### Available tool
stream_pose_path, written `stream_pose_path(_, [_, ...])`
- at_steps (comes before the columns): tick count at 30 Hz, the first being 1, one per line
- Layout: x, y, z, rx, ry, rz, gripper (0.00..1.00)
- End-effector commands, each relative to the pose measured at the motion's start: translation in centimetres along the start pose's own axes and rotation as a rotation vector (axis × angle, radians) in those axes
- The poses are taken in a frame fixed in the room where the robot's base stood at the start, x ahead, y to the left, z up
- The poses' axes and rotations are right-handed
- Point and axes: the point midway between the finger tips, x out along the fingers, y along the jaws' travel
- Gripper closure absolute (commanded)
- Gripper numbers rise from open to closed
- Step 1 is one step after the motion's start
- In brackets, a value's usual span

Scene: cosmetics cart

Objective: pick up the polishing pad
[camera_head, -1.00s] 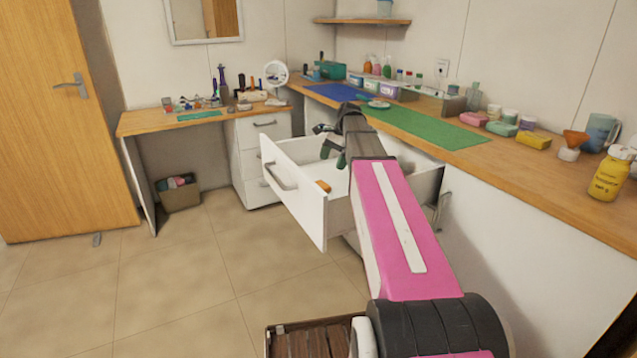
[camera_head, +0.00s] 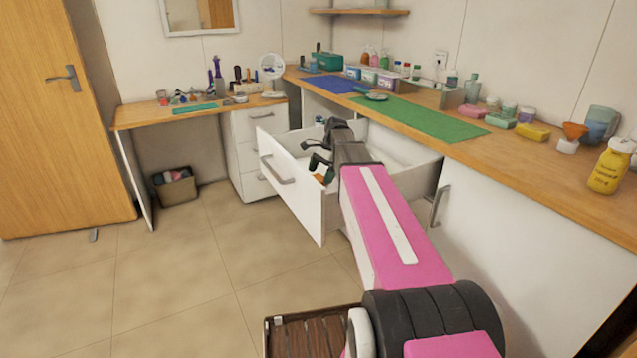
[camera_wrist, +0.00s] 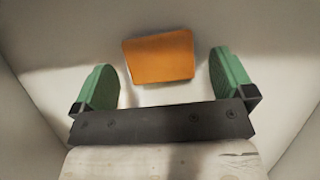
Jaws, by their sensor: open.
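An orange block-like pad (camera_wrist: 160,57), which looks like the polishing pad, lies on the white floor of the open drawer. In the wrist view it sits between and a little beyond the green fingertips of my gripper (camera_wrist: 165,80), with a gap on each side. My gripper is open and empty. In the head view my gripper (camera_head: 321,165) is down inside the drawer (camera_head: 291,188), and a small orange part of the pad (camera_head: 319,178) shows beside it. My arm hides much of the drawer's inside.
The drawer's white walls stand close around my gripper. The wooden counter (camera_head: 520,165) with a green mat (camera_head: 430,121) and several bottles runs above on the right. A side desk (camera_head: 150,116) and bin (camera_head: 176,186) stand at the left.

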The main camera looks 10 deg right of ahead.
Motion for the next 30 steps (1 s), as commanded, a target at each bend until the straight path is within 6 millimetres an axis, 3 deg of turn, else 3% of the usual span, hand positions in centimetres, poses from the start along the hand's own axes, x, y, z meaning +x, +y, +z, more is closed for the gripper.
stream_pose_path(4, [1.7, 0.1, 0.0, 0.000, 0.000, 0.000, 0.00])
stream_pose_path(11, [1.9, 0.0, 0.0, 0.000, 0.000, -0.001, 0.00])
stream_pose_path(16, [1.9, 0.0, 0.0, 0.000, 0.000, -0.001, 0.50])
stream_pose_path(26, [1.7, 0.0, 0.1, 0.000, 0.000, -0.001, 0.50])
stream_pose_path(30, [0.6, 0.0, 0.5, -0.001, 0.001, -0.002, 0.50])
